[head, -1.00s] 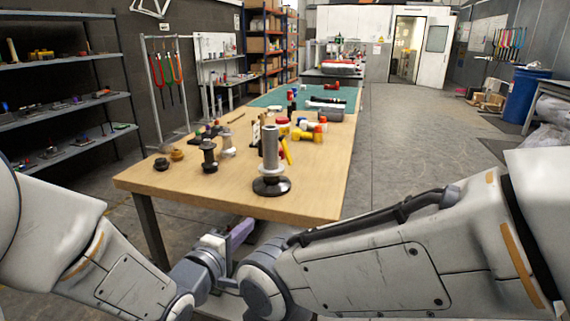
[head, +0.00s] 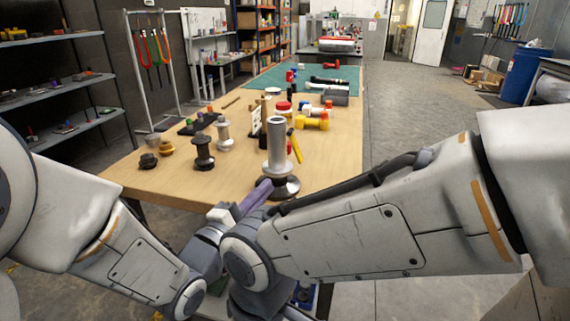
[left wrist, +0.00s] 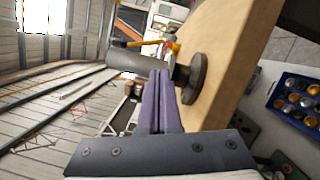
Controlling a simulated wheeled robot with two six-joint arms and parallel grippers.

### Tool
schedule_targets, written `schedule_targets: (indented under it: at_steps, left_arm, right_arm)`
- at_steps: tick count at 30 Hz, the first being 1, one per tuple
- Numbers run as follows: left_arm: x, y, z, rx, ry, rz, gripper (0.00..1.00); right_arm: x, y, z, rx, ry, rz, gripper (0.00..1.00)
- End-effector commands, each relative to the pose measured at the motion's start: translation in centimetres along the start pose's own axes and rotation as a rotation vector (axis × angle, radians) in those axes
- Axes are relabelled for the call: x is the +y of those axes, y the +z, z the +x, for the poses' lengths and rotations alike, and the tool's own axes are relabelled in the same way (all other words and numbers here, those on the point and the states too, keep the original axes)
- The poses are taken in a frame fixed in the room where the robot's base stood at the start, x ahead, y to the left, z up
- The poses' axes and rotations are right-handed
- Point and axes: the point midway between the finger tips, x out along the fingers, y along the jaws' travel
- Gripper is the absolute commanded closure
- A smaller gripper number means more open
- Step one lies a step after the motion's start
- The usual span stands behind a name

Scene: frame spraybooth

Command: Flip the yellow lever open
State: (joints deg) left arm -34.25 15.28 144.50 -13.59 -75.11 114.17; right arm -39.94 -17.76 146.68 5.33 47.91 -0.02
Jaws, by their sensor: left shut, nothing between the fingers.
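The yellow lever (head: 296,147) is a thin bar on the right side of a grey upright pipe (head: 278,148) with a dark round base flange (head: 284,188), near the table's front edge. In the left wrist view the lever (left wrist: 134,43) shows beyond the pipe (left wrist: 138,63), and the flange (left wrist: 194,76) is to the right. My left gripper (head: 264,187) has purple fingers, shut and empty. Its tips are low beside the pipe and flange, apart from the lever; I cannot tell whether they touch the pipe. It also shows in the left wrist view (left wrist: 159,74). My right gripper is not visible.
The wooden table (head: 230,182) holds dark and grey spools (head: 203,152) on the left. A yellow fitting (head: 312,122) and a red-lidded jar (head: 283,108) stand behind the pipe. A blue crate (left wrist: 296,104) of round parts is at the right of the left wrist view.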

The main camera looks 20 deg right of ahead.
Motion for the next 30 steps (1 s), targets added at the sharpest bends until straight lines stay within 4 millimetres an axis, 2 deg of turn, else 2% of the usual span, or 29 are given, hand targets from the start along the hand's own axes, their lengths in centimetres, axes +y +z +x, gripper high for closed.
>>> schedule_targets:
  at_steps: [5, 12, 18, 23, 30]
  left_arm:
    - [-0.1, 0.1, 2.0, -0.003, -0.001, 0.001, 1.00]
    - [0.0, 0.0, 6.4, -0.001, 0.001, 0.001, 1.00]
    - [0.0, -0.1, 9.0, 0.001, 0.000, 0.001, 1.00]
    - [0.0, -0.1, 9.8, 0.002, 0.000, 0.001, 1.00]
    - [0.0, -0.2, 9.8, 0.003, 0.000, 0.001, 1.00]
  right_arm:
    - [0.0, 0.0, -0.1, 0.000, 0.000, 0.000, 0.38]
    - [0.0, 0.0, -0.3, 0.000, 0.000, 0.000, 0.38]
    - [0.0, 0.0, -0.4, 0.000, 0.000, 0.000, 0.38]
    - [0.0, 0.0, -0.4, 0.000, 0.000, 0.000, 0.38]
    - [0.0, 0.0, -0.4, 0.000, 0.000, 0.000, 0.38]
